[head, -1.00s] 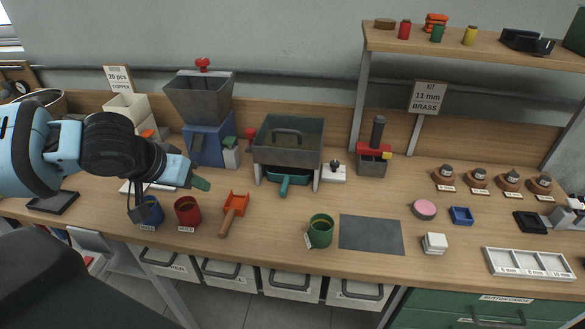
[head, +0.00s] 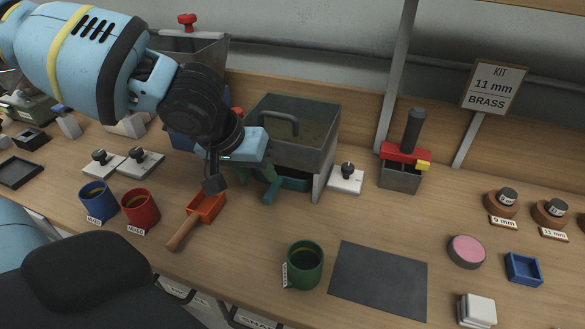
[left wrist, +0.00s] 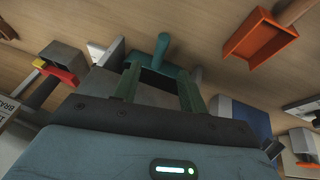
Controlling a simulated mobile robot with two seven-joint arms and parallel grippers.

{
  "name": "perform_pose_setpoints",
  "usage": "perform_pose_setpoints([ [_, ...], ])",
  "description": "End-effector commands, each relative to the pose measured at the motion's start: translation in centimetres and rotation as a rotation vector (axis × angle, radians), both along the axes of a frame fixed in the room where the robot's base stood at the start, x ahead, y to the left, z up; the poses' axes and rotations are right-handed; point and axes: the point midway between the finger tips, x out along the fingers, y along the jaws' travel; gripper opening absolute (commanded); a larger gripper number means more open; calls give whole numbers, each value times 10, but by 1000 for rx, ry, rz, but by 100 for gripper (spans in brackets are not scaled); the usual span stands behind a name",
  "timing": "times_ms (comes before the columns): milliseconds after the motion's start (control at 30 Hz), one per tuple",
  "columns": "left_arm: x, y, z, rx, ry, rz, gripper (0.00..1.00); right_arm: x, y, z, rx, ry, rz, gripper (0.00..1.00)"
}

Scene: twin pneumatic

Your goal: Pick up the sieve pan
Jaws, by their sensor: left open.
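The teal pan (head: 294,183), which I take to be the sieve pan, sits in the opening under a grey box with a handle (head: 318,133). Its stubby teal handle (head: 271,189) sticks out to the front. My left gripper (head: 258,174) is open just at the front left of the pan and partly hides it. In the left wrist view, the pan handle (left wrist: 164,45) shows beyond and between the two green fingers of my left gripper (left wrist: 160,75). I cannot tell whether they touch it. My right gripper is not in view.
An orange scoop (head: 206,206), a red cup (head: 140,209) and a blue cup (head: 98,201) stand in front left. A green cup (head: 305,265) and a dark mat (head: 380,280) lie in front. A white block with a black knob (head: 346,178) stands right of the box.

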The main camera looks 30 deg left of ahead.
Motion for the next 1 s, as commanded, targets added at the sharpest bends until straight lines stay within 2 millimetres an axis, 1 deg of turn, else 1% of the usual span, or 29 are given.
perform_pose_setpoints([
  [33, 2, 0, -7, 0, 4, 1, 42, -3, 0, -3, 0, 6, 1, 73],
  [167, 6, -1, -20, 2, 6, -1, 42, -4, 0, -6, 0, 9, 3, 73],
  [367, 8, -2, -23, 1, 2, -1, 42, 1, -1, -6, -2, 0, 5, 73],
  [600, 15, -7, -54, 2, 7, -2, 42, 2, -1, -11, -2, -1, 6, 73],
  [700, 20, -7, -64, 3, 6, 0, 42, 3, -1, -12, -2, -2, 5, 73],
  [833, 23, -8, -70, 1, 4, -2, 42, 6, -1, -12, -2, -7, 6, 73],
  [1000, 24, -8, -69, 0, 2, -2, 42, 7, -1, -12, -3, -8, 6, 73],
])
